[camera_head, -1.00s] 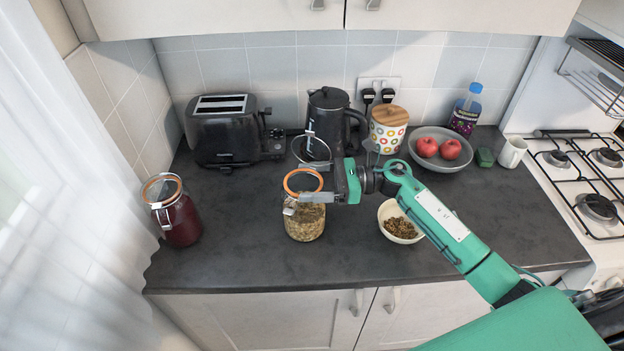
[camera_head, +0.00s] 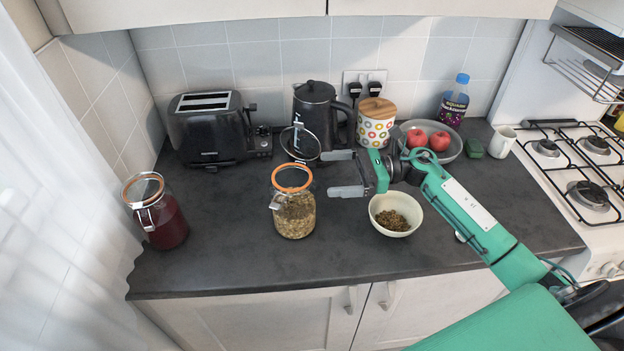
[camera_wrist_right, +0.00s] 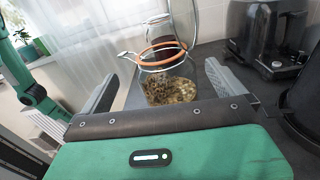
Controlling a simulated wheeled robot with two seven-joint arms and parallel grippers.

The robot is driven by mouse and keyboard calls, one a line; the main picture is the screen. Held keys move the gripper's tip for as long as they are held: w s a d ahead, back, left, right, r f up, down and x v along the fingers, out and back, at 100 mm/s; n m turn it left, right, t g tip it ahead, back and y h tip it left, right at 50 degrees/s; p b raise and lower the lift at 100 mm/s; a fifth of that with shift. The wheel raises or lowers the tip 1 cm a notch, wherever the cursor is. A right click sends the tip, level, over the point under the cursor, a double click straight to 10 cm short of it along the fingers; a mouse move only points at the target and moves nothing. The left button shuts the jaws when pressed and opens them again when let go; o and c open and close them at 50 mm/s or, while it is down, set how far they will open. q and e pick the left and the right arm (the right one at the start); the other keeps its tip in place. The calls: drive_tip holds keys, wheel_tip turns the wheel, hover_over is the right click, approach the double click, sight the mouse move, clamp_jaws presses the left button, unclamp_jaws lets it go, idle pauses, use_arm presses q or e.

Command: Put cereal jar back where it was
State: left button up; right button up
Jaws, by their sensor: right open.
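The cereal jar (camera_head: 295,213) is a glass jar with an orange seal and pale cereal inside. It stands upright on the dark counter, with its hinged lid swung up and open. My right gripper (camera_head: 336,174) is open and empty, just to the right of the jar and apart from it. In the right wrist view the jar (camera_wrist_right: 170,88) stands ahead, between and beyond the open fingers (camera_wrist_right: 160,88). My left gripper is not in view.
A bowl of cereal (camera_head: 396,214) sits right of the jar. A second jar with dark red contents (camera_head: 168,222) stands at the left. The toaster (camera_head: 210,130), kettle (camera_head: 318,112), patterned canister (camera_head: 375,124) and fruit bowl (camera_head: 450,150) line the back. The front left counter is clear.

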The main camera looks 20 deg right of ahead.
drive_tip(key=shift+b+v, duration=0.45)
drive_tip(key=shift+v, duration=1.45)
drive_tip(key=shift+a, duration=0.1)
